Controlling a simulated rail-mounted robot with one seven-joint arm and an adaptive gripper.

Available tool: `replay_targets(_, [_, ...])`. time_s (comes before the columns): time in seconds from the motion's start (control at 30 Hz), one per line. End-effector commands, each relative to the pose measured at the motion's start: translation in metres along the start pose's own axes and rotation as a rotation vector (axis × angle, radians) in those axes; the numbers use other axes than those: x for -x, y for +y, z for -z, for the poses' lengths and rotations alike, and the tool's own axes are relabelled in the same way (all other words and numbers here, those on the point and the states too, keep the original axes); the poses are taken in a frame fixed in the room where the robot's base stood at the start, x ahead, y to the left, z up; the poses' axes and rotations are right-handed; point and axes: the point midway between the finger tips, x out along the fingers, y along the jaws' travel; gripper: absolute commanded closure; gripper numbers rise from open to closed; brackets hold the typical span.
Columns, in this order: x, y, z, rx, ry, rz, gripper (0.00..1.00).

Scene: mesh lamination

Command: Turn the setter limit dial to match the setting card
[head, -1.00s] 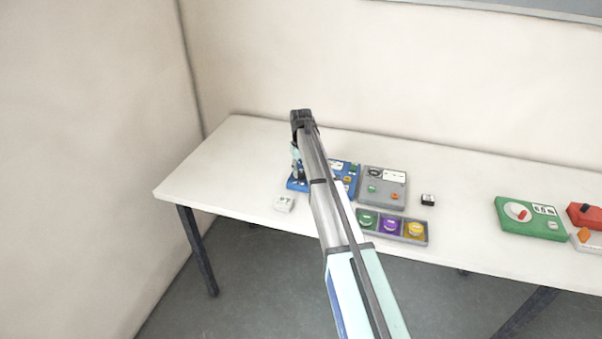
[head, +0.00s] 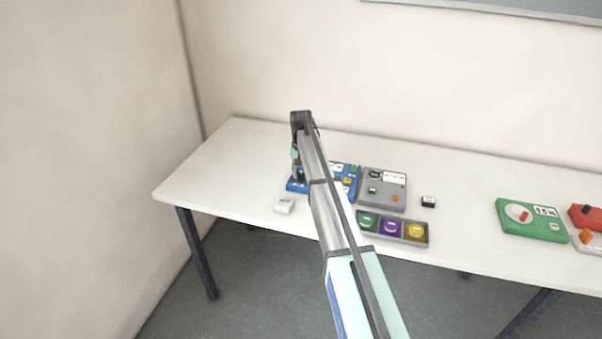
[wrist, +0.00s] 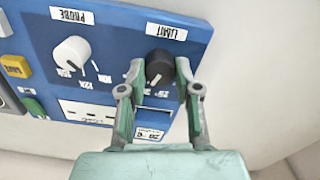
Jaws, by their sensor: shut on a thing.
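The setter is a blue panel (wrist: 110,45), upside down in the wrist view; it also shows in the head view (head: 345,178), partly behind my arm. Its black limit dial (wrist: 159,66) sits under the label LIMIT. My gripper (wrist: 160,72) is shut on this dial, one finger on each side. A pale mark shows on the dial's lower part in the picture. Scale numbers around it are partly covered by the fingers. A small white card (wrist: 151,133) with dark print lies at the panel's edge between the fingers; I cannot read it surely.
A white PROBE dial (wrist: 72,54) is beside the limit dial. A yellow button (wrist: 15,66) and green button (wrist: 34,107) are further left.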

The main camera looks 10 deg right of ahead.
Motion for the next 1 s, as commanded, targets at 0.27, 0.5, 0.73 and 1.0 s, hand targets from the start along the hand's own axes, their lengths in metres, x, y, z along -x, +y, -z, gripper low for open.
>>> replay_targets(0.27, [-0.001, 0.0, -0.001, 0.001, -0.004, -0.001, 0.42])
replay_targets(0.5, [0.0, 0.0, -0.001, 0.002, -0.002, 0.0, 0.42])
replay_targets(0.73, [0.014, 0.0, 0.0, 0.002, -0.001, 0.0, 0.42])
replay_targets(1.0, [0.063, 0.0, 0.0, 0.002, 0.001, 0.0, 0.42])
